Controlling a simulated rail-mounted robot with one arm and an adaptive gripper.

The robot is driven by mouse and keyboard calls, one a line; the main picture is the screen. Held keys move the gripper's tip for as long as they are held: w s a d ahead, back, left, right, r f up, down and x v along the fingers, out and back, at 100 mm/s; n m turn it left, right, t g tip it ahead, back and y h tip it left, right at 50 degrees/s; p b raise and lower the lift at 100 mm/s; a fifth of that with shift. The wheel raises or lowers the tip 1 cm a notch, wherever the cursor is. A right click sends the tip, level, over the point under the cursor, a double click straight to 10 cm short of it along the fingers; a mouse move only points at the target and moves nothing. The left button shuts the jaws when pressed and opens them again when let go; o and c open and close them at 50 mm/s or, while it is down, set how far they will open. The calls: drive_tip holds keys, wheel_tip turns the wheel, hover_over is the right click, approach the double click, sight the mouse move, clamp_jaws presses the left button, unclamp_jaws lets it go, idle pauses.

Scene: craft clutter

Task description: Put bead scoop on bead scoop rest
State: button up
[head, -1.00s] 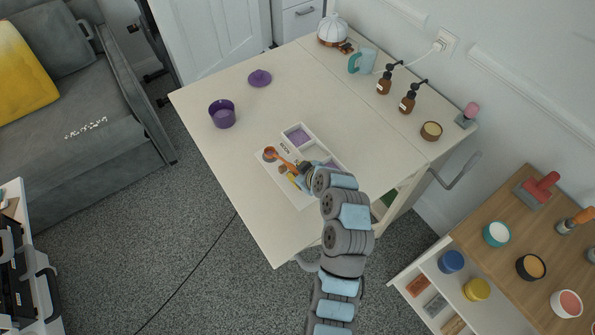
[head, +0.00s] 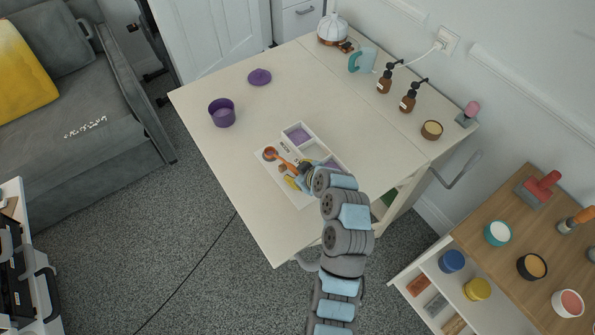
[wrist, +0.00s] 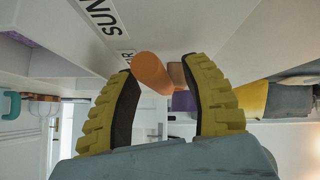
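The bead scoop (head: 270,154) is orange, with a round bowl, and lies over the near-left part of the white sorting tray (head: 299,202). Its handle runs toward my gripper (head: 298,174). In the wrist view, the orange handle (wrist: 152,72) shows end-on between the yellow, black-padded fingers of my gripper (wrist: 160,68). A gap shows between the handle and the right finger, so the fingers look open around it. A small tan-orange piece (wrist: 178,76) shows behind the handle; it may be the scoop rest, but I cannot tell. My wrist hides part of the tray.
The tray has compartments with purple beads (head: 298,136). A purple bowl (head: 222,114) and a purple lid (head: 260,77) stand farther left on the table. Brown pump bottles (head: 408,102), a teal mug (head: 361,62) and a small tan-topped jar (head: 431,130) stand toward the wall. The table's left front is clear.

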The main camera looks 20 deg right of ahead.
drive_tip(key=shift+s, duration=0.1)
drive_tip(key=v, duration=1.2)
drive_tip(key=shift+f, duration=0.1)
